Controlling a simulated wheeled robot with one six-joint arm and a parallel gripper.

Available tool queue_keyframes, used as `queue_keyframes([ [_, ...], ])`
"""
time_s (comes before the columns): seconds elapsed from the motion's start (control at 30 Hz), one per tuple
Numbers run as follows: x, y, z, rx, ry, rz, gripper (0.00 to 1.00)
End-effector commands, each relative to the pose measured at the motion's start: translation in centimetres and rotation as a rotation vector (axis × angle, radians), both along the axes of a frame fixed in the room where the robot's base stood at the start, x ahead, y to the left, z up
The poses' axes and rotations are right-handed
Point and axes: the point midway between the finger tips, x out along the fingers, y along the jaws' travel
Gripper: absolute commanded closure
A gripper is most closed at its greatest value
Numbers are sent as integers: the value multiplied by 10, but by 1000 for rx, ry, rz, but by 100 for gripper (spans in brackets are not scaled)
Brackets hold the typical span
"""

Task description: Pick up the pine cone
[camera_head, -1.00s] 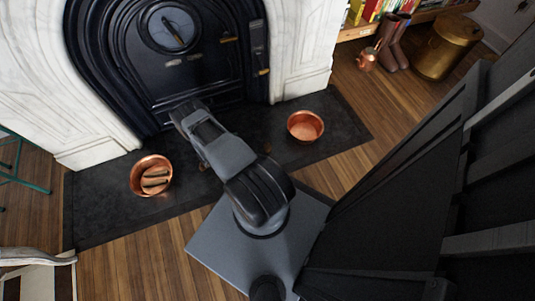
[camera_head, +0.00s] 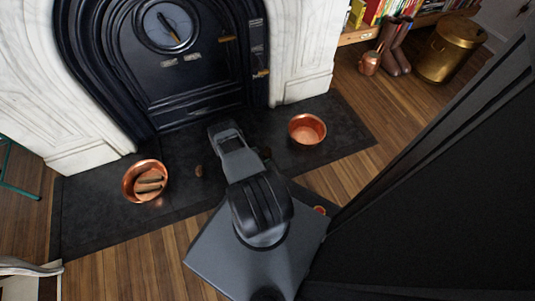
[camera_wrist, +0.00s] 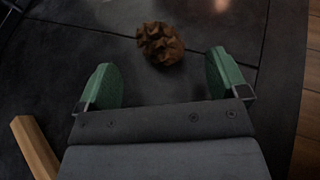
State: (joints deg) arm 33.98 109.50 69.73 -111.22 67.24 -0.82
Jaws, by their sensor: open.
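A brown, scaly pine cone (camera_wrist: 161,43) lies on the dark hearth slab in the wrist view. It is just beyond my open gripper (camera_wrist: 160,76), roughly centred between the two green fingertips and apart from both. In the head view, one small brown cone-like thing (camera_head: 199,171) lies on the hearth left of my arm. Another (camera_head: 265,153) shows partly at the right edge of my arm. I cannot tell which of these is the cone in the wrist view. My fingers are hidden in the head view.
A copper pot (camera_head: 146,181) holding wood pieces stands left on the hearth (camera_head: 95,215). An empty copper pot (camera_head: 307,129) stands right. The black stove front (camera_head: 190,75) is behind. A light wooden strip (camera_wrist: 36,150) shows lower left in the wrist view.

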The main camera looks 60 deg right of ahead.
Motion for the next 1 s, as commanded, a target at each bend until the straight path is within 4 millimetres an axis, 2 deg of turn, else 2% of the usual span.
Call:
queue_keyframes([
  [0.4,-10,-42,-21,0,-2,-3,8],
  [0.73,-10,-47,-21,0,-1,0,8],
  [1.0,-10,-46,-21,0,-1,0,33],
])
